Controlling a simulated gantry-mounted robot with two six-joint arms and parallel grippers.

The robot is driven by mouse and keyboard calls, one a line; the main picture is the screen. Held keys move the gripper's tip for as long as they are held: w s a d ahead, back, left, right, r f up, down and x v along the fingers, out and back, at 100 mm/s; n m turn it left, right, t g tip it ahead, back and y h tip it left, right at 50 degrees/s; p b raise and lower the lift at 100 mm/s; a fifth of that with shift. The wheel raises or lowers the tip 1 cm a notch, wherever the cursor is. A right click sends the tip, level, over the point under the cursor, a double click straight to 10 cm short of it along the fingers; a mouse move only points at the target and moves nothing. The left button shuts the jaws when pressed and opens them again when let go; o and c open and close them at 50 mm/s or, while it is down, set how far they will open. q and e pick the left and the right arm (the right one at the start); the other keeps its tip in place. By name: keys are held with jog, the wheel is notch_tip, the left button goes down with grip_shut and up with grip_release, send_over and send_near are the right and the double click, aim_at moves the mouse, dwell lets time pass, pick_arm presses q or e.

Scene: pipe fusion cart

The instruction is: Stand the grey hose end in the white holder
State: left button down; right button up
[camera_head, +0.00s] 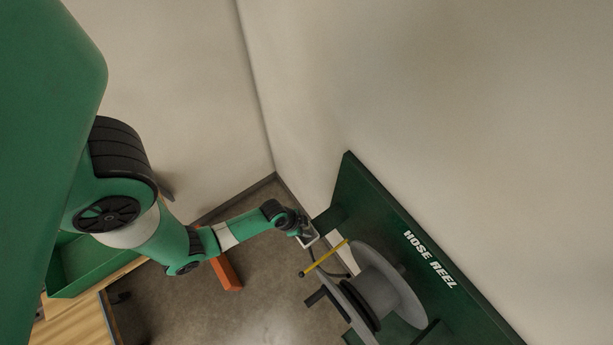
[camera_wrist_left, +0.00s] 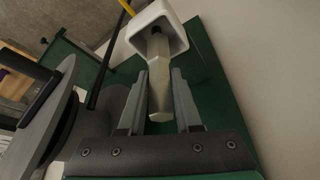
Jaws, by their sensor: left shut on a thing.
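The white holder (camera_wrist_left: 170,18) is a square, open-mouthed socket at the top of the left wrist view. It shows small beside the green panel in the head view (camera_head: 308,238). The grey hose end (camera_wrist_left: 160,88) is a pale, faceted piece. Its far part lies within the holder's mouth, and its near part sits between my fingers; how deep it goes or whether it touches the walls I cannot tell. My left gripper (camera_wrist_left: 161,105) is shut on the hose end, right in front of the holder. It also shows in the head view (camera_head: 302,232). My right gripper is not in view.
The grey hose reel (camera_head: 405,295) stands against the dark green panel (camera_head: 365,200), close to my left gripper. A yellow bar (camera_head: 325,257) crosses near the holder. An orange block (camera_head: 226,273) lies below my left arm. A green bin (camera_head: 95,265) is at the left.

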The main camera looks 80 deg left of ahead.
pick_arm(q)
jog(key=shift+f+b, duration=0.3)
jog(key=shift+f, duration=1.4)
jog(key=shift+f, duration=0.2)
jog(key=c, duration=0.6)
grip_release()
jog(key=shift+r, duration=0.1)
